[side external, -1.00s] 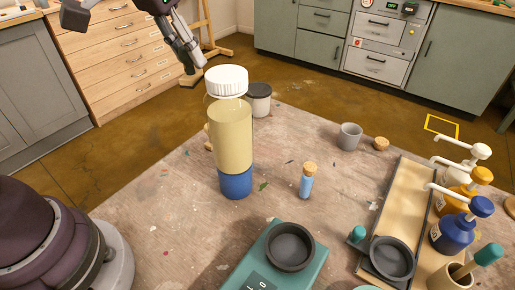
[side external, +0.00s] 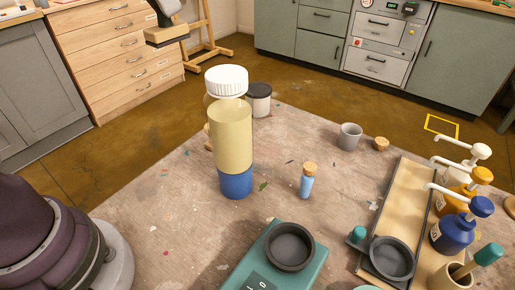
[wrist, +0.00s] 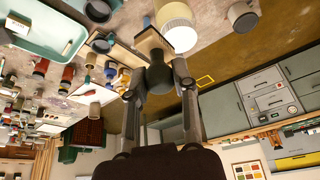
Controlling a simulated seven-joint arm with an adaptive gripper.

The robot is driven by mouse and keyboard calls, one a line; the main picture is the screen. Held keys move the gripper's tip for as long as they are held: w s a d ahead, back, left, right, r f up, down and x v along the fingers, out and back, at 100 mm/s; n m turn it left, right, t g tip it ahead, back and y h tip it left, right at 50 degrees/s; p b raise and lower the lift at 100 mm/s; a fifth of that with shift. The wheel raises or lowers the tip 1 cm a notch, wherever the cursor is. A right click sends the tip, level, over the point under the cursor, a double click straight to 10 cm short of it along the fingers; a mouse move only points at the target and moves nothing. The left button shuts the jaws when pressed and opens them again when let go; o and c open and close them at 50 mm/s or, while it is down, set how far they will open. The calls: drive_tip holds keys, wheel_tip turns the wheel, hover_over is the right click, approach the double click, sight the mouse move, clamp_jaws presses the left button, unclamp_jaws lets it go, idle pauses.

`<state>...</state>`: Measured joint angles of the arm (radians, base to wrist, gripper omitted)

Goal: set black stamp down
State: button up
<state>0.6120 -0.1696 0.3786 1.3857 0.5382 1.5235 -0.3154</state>
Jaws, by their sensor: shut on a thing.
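The stamp has a wooden block base with a dark edge and a dark handle. In the wrist view my gripper (wrist: 159,82) is shut on the stamp's dark round handle, and the stamp's wooden base (wrist: 149,42) shows beyond the fingertips. In the side view the stamp's base (side external: 167,38) hangs in the air at the top left, with a grey part rising from it out of the picture. The gripper's fingers are not clearly seen there. The stamp looks apart from the table.
A tall jar with a white lid (side external: 227,82) stands near the table's far corner, beside a dark-lidded jar (side external: 260,98). A corked vial (side external: 307,180), a grey cup (side external: 349,136), a teal scale (side external: 302,276) and pump bottles (side external: 455,232) stand around. The table's middle left is bare.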

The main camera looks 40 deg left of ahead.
drive_tip(key=shift+s+d+r+m, duration=0.25)
drive_tip(key=shift+s+m, duration=0.05)
drive_tip(key=shift+s, duration=0.1)
drive_tip(key=s+d+f+m+g, duration=0.1)
drive_tip(key=f+m, duration=0.4)
drive_tip(key=f, duration=0.5)
drive_tip(key=s+d+f+m+g+h, duration=0.1)
drive_tip(key=d+f+m+g, duration=0.2)
drive_tip(key=f+m, duration=0.3)
drive_tip(key=s+d+f+m+g+h, duration=0.1)
drive_tip(key=f+m, duration=0.4)
drive_tip(key=f, duration=0.9)
drive_tip(key=shift+s+d+f+m+g, duration=0.35)
drive_tip(key=shift+s+d+m+g, duration=0.05)
drive_tip(key=shift+d+g, duration=0.15)
drive_tip(key=shift+f, duration=0.2)
